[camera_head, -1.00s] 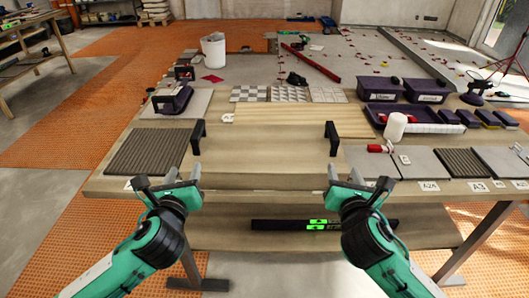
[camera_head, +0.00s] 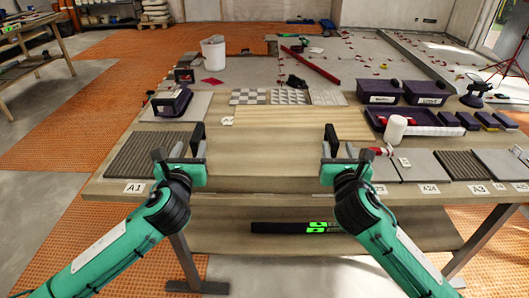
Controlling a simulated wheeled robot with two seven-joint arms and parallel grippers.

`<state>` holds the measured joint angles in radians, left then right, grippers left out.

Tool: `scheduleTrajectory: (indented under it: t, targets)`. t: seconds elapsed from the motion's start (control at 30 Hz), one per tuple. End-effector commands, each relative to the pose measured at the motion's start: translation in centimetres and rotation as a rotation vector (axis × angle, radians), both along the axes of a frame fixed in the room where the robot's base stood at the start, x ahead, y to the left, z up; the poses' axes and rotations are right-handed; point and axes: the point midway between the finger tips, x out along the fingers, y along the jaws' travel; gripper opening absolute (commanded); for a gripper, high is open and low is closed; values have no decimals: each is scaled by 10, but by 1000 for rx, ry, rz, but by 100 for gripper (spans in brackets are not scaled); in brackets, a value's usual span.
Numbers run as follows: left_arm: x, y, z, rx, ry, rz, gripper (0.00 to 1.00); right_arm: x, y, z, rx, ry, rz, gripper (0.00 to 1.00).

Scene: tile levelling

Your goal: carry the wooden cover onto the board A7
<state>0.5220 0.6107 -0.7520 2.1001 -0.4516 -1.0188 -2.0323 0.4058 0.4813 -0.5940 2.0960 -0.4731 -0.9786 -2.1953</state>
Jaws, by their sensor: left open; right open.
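The wooden cover (camera_head: 264,165) lies flat on the front middle of the table, with a black handle at its left (camera_head: 198,131) and right (camera_head: 331,134) ends. The board A7 (camera_head: 300,122) is a pale wooden panel just behind it, with a label (camera_head: 228,121) at its left. My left gripper (camera_head: 181,158) is open at the left handle. My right gripper (camera_head: 342,160) is open at the right handle. The jaws partly hide both handles; I cannot tell whether they touch them.
A ribbed dark tile (camera_head: 147,155) lies left of the cover, by label A1. Grey tiles (camera_head: 431,166), a white cylinder (camera_head: 395,129) and a purple tray (camera_head: 425,121) are at the right. Patterned tiles (camera_head: 288,97) lie behind the board. A black level (camera_head: 290,227) rests on the lower shelf.

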Motion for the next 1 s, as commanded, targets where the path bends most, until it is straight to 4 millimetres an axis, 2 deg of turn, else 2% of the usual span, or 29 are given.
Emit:
scheduleTrajectory:
  t: [0.03,0.2,0.4,0.6,0.87,1.0]
  targets:
    - [11,0,0,0,0,3,45,11,0,0,0,-1,-2,45]
    - [43,-1,0,1,0,2,45,43,-1,0,0,1,-2,45]
    - [67,-1,0,0,0,1,45,67,-1,0,0,0,0,45]
    - [76,-2,0,0,0,0,45,76,-1,0,0,1,1,45]
    - [76,-2,0,0,0,0,45,76,-1,0,0,0,0,45]
    - [76,-1,0,0,0,0,18,76,-2,0,0,0,0,18]
